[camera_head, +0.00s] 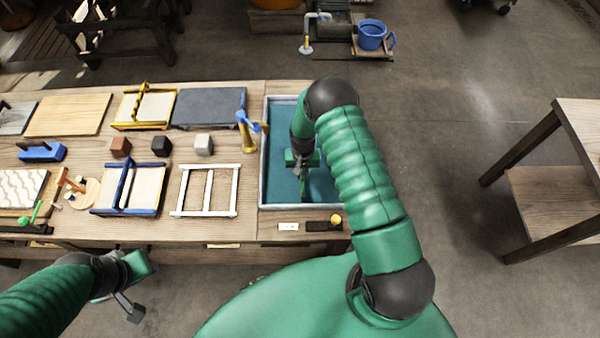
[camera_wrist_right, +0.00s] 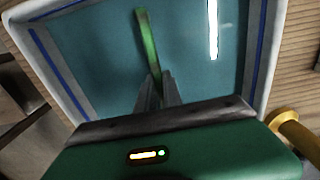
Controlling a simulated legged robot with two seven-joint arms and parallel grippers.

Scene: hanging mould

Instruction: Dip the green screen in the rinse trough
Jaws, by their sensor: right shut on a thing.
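The rinse trough (camera_head: 262,165) is a pale-rimmed basin of blue-teal water at the right end of the bench. My right gripper (camera_head: 303,168) is down over the trough, partly hidden by my arm. In the right wrist view, its fingers (camera_wrist_right: 156,88) are shut on a green bar (camera_wrist_right: 148,40), which I take for part of the green screen. The bar lies over the water, inside the trough walls. The rest of the screen is not distinguishable, and I cannot tell its depth. My left gripper (camera_head: 128,300) hangs in front of the bench; its jaw opening is unclear.
A yellow post with a blue top (camera_head: 245,132) stands by the trough's left rim. A white frame (camera_head: 207,190), a blue-framed screen (camera_head: 132,188) and a yellow-framed screen (camera_head: 146,107) lie left. A shelf table (camera_head: 555,190) stands right, across clear floor.

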